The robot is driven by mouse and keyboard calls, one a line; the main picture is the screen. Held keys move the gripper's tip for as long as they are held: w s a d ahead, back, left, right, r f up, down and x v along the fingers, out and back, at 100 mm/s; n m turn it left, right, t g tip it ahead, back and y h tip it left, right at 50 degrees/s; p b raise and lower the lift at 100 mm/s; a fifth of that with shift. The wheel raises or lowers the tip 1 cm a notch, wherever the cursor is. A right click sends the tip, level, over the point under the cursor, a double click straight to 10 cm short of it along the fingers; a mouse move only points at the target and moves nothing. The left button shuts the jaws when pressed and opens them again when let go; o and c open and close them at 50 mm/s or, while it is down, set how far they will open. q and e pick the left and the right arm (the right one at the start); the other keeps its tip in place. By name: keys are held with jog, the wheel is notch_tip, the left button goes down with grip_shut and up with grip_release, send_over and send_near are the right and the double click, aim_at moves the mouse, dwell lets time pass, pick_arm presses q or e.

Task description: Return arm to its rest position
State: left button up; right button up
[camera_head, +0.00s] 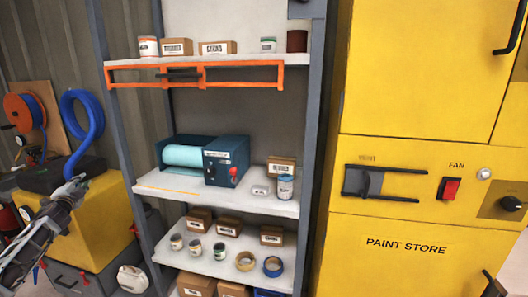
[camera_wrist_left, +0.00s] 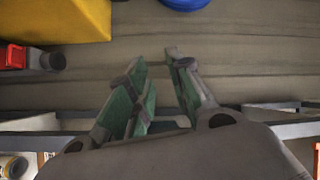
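My left arm comes in at the lower left of the head view. Its gripper (camera_head: 72,188) is in front of a yellow machine, clear of the shelf rack. In the left wrist view the gripper (camera_wrist_left: 156,72) shows two green-padded fingers apart with nothing between them. My right arm and gripper are not in view.
A yellow machine (camera_head: 92,222) with a blue hose (camera_head: 82,125) stands behind my left gripper. The shelf rack (camera_head: 235,200) holds cans, boxes and a teal roller device (camera_head: 203,157). A yellow paint store cabinet (camera_head: 400,270) with a red fan switch (camera_head: 450,189) fills the right.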

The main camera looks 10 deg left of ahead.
pick_arm(q)
jog(key=s+d+f+n+g+h, duration=0.1)
jog(key=s+f+n+g, duration=0.15)
jog(key=f, duration=1.15)
jog(key=s+d+f+n+g, duration=0.1)
jog(key=s+f+g, duration=0.2)
jog(key=f, duration=1)
jog(key=s+d+f+n+g+h, duration=0.1)
jog(key=s+d+f, duration=0.3)
jog(key=f, duration=0.5)
jog(key=s+d+f+g+h, duration=0.1)
jog(key=s+d+f, duration=0.25)
jog(key=f, duration=0.55)
jog(key=s+d+f+n+g+h, duration=0.1)
jog(key=s+d+f, duration=0.35)
jog(key=f, duration=0.35)
jog(key=s+d+f+g+h+p, duration=0.1)
jog(key=s+d+f+g+h, duration=0.15)
jog(key=s+d+f, duration=1.45)
jog(key=s+d+f+g+h, duration=0.1)
jog(key=s+d+f, duration=0.3)
jog(key=s+d, duration=0.6)
jog(key=s+d+f+g+h, duration=0.1)
jog(key=s+d+f, duration=0.4)
jog(key=s+d, duration=0.5)
jog(key=d+g, duration=0.1)
jog(key=d, duration=0.2)
jog(key=shift+d+p, duration=0.25)
jog(key=shift+p, duration=0.1)
